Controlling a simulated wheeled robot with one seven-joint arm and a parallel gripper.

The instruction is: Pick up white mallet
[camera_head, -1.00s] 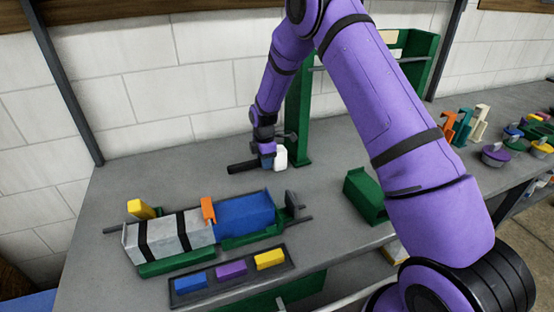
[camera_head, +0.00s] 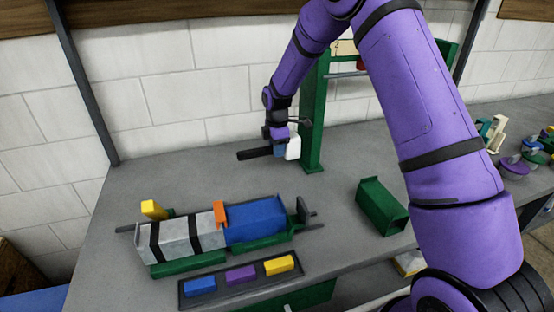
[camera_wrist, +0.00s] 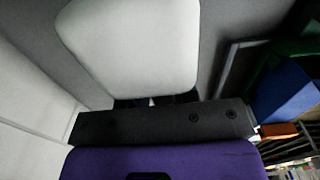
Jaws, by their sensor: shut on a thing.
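The white mallet has a white head (camera_head: 293,148) and a black handle (camera_head: 255,154) that points left in the head view. My gripper (camera_head: 280,150) is shut on the mallet beside its head and holds it above the grey bench, near the green post. In the wrist view the white mallet head (camera_wrist: 130,45) fills the upper middle, just beyond the dark gripper body. The fingertips are mostly hidden behind the head there.
A grey and blue duct assembly (camera_head: 255,220) lies on the bench (camera_head: 130,200) at front left. A tray (camera_head: 240,285) with blue, purple and yellow blocks is in front. A green open box (camera_head: 382,205) stands at right. A green frame (camera_head: 313,120) rises close behind the mallet.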

